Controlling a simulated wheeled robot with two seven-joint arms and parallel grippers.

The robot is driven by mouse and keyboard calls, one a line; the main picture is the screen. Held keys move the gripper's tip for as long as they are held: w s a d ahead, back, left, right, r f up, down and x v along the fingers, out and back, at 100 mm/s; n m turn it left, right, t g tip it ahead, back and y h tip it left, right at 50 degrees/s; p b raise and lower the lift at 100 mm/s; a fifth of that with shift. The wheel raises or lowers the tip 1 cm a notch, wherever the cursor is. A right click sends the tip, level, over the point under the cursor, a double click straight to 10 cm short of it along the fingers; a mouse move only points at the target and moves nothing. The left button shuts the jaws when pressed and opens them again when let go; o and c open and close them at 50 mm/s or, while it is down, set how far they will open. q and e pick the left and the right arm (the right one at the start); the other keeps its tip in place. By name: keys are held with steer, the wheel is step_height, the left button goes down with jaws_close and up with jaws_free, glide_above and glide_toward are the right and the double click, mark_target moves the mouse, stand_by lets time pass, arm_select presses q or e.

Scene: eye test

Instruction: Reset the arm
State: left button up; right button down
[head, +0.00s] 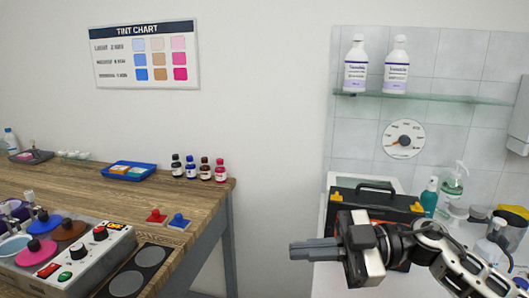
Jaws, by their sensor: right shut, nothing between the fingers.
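My right gripper (316,250) comes in from the lower right of the head view, its fingers pointing left. The fingers are together with nothing between them. It is in front of the white counter and a black-and-orange toolbox (375,202), part of which it hides. The fingertips hang over the gap between the wooden table and the counter. My left gripper does not show.
The wooden table (60,182) at left carries a control box (85,255), a blue tray (129,171) and several small bottles (205,169). The right counter holds pump bottles (451,185). A glass shelf (430,97) bears two white bottles. A tint chart (146,55) hangs behind.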

steer(key=s+d+f+m+t+h, duration=0.15)
steer(key=f+m+t+h, duration=0.25)
steer(key=f+m+t, duration=0.45)
steer(key=d+f+m+t+h, duration=0.2)
steer(key=f+m+t+h, duration=0.3)
steer(key=f+m+t, duration=0.35)
steer(key=s+d+f+m+g+h, duration=0.1)
steer(key=s+d+f+g+h, duration=0.1)
steer(key=s+f, duration=0.5)
steer(key=s+d+f+m+g+h, duration=0.2)
steer(key=s+f+g+h, duration=0.1)
steer(key=s+f, duration=0.4)
steer(key=shift+d+f+g+h, duration=0.35)
steer(key=shift+f+g, duration=0.3)
steer(key=shift+g, duration=0.25)
